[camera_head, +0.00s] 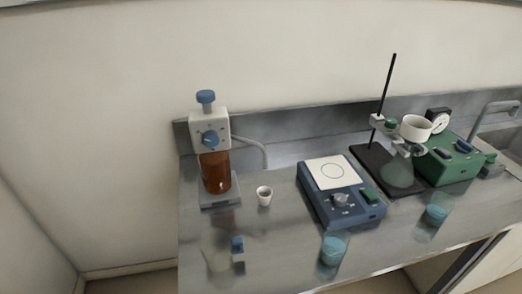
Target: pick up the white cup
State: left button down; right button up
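A small white cup (264,195) stands upright on the grey metal bench, between the brown bottle with the dispenser on its left and the blue hot plate on its right. Its open rim faces up and its inside looks dark. Nothing touches it. Neither of my grippers shows in the head view.
The dispenser bottle (215,170) has a spout tube reaching right behind the cup. A blue hot plate (341,207), beakers with blue liquid (333,250) (434,216), a stand with a flask (397,171) and a green pump (452,160) stand rightward.

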aim_at(264, 194)
jog(key=j+z, duration=0.25)
jog(key=j, duration=0.35)
jog(key=j+z, duration=0.25)
jog(key=j, duration=0.3)
jog(key=k+j+z, duration=0.25)
jog(key=j, duration=0.3)
jog(key=i, duration=0.05)
